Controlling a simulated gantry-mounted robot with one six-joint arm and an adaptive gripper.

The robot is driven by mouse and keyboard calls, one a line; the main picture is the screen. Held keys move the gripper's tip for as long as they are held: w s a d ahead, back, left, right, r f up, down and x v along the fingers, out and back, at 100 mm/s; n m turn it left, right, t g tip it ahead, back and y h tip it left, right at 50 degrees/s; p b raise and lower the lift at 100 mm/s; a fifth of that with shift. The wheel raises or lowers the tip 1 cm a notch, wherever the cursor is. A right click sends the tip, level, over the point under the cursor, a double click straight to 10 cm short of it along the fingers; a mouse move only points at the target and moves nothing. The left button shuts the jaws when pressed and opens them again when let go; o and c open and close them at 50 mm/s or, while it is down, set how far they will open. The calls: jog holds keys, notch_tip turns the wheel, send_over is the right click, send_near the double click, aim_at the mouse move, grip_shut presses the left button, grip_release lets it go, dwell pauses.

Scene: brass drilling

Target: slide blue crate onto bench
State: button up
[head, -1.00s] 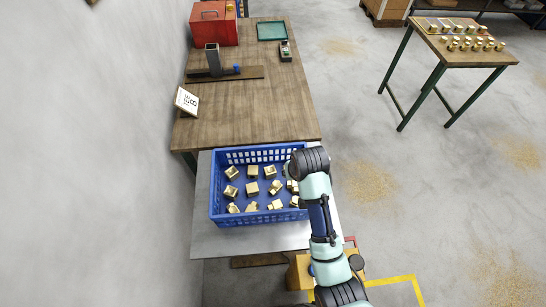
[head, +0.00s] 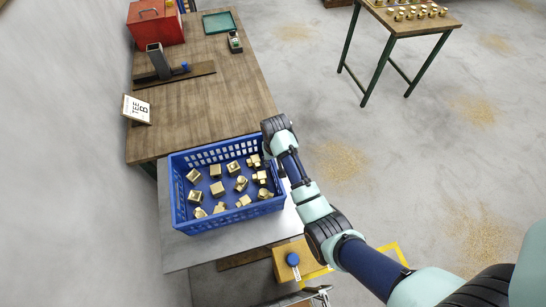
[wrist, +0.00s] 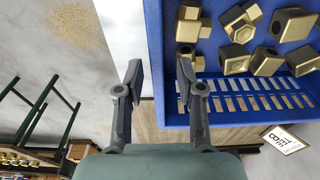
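The blue crate (head: 200,223), holding several brass fittings (head: 215,170), stands on a grey metal surface (head: 185,252). Its far wall is close to the front edge of the wooden bench (head: 200,110). The end of my arm is at the crate's far right corner in the head view, where it hides my fingers. In the wrist view my gripper (wrist: 158,88) has its fingers apart. The crate's side wall (wrist: 153,45) shows between them, with one finger on the outer side and one over the inside. I cannot tell whether they touch it.
The bench carries a white sign (head: 137,108), a metal fixture (head: 158,60), a red toolbox (head: 155,22) and a green tray (head: 218,22). A small table with brass parts (head: 440,30) stands apart at right. A yellow box (head: 292,262) is below the grey surface.

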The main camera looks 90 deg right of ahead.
jog(key=f, duration=0.5)
jog(key=shift+d, duration=0.3)
grip_shut()
jog(key=shift+w, duration=0.1)
